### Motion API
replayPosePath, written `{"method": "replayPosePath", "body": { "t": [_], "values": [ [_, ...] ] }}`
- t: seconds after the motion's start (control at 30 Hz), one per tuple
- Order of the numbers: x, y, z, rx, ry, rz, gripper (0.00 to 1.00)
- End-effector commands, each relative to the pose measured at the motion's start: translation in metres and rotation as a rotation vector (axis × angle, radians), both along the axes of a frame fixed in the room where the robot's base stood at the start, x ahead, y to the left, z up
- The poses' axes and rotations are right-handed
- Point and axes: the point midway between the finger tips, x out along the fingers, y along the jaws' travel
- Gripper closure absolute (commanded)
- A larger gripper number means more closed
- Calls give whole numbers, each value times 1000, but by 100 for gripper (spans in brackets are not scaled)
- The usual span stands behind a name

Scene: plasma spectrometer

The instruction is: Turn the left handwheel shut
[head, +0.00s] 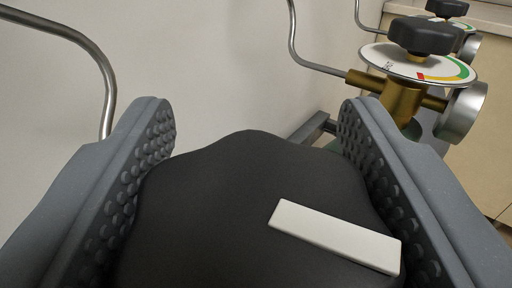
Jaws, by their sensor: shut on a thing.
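A black lobed handwheel (230,200) with a white bar mark (337,236) on its top fills the lower middle of the head view. My gripper (255,150) is shut on this handwheel, with one grey studded finger on its left side and one on its right. The white bar runs from the wheel's middle toward the lower right. The valve body and any dial under this wheel are hidden.
A second valve with a black handwheel (422,36), a coloured dial (400,62), a brass body (400,98) and a round gauge (462,112) stands at the upper right, just beyond my right finger. Another similar valve (447,9) is behind it. A bent metal pipe (75,38) runs along the pale wall at left.

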Motion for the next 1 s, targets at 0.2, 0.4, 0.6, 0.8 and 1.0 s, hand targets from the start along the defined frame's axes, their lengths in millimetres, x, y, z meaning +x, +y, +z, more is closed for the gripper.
{"method": "replayPosePath", "body": {
  "t": [0.2,0.4,0.6,0.8,1.0],
  "values": [
    [0,0,6,-2,4,-101,70],
    [0,-2,7,2,5,-198,70],
    [0,-5,6,1,4,-295,70],
    [-1,-8,5,-1,7,-391,70],
    [-1,-10,5,0,4,-487,70]
  ]
}}
